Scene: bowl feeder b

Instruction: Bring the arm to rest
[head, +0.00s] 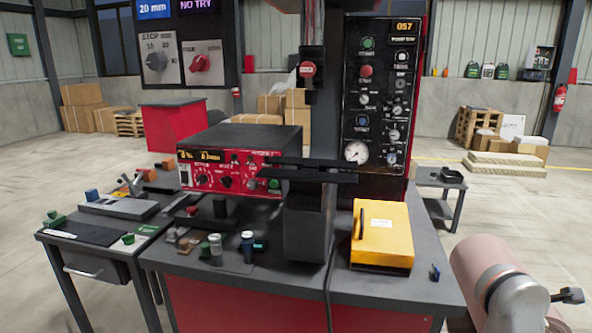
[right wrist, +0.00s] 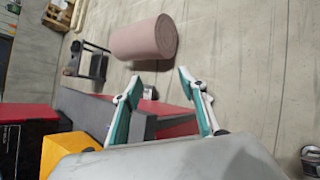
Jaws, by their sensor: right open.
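My right gripper (right wrist: 158,77) shows in the right wrist view with its two white and teal fingers spread apart. Nothing is between the fingers. Beyond them are the grey bench edge (right wrist: 90,108) and the floor. My left gripper is in neither view.
A yellow case (head: 383,238) lies on the bench's right end, near a black control panel (head: 381,100). A red-fronted control box (head: 228,172) stands left of centre. A pink roll (right wrist: 145,38) and a low table (right wrist: 88,62) stand on the floor beyond my fingers.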

